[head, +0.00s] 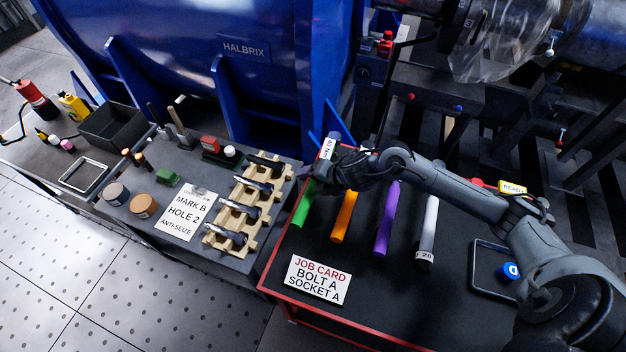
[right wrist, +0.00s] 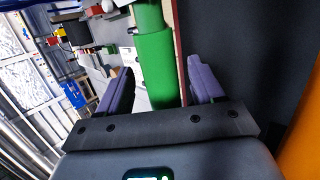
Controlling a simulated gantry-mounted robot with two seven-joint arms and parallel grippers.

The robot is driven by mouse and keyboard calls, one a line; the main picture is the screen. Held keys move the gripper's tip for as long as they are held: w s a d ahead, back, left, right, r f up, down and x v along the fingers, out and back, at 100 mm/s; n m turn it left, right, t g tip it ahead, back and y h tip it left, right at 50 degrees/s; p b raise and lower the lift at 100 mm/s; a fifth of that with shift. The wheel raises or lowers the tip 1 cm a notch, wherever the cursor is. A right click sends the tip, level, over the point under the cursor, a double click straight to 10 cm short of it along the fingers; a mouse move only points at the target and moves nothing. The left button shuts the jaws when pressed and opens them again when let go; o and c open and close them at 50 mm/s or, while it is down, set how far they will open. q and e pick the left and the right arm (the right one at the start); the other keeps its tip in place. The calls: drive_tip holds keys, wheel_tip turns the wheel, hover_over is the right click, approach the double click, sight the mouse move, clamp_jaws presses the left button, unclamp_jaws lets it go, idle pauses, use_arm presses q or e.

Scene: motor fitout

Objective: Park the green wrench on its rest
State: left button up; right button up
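The green wrench (head: 304,204) lies at the left end of a row of coloured wrenches on the black bench top. Its upper part is partly hidden behind my right gripper (head: 318,176), and a white label (head: 328,147) shows beyond it. In the right wrist view, the green handle (right wrist: 158,62) runs between the two purple fingers of my right gripper (right wrist: 161,70). The fingers are apart, with gaps visible on both sides of the handle. I cannot make out a separate rest for the green wrench. My left gripper is not in view.
Orange (head: 345,216), purple (head: 387,218) and grey (head: 427,232) wrenches lie to the right. A job card (head: 318,281) lies in front. A wooden rack (head: 262,187) with several dark parts stands on the left bench. A blue tank (head: 230,70) rises behind.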

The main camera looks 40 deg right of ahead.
drive_tip(key=shift+s+f, duration=0.1)
drive_tip(key=shift+f, duration=0.05)
drive_tip(key=shift+s+r, duration=0.2)
drive_tip(key=shift+r, duration=0.15)
drive_tip(key=p+v, duration=0.2)
drive_tip(key=v, duration=0.8)
drive_tip(key=shift+p, duration=0.4)
drive_tip(key=shift+w+r, duration=0.1)
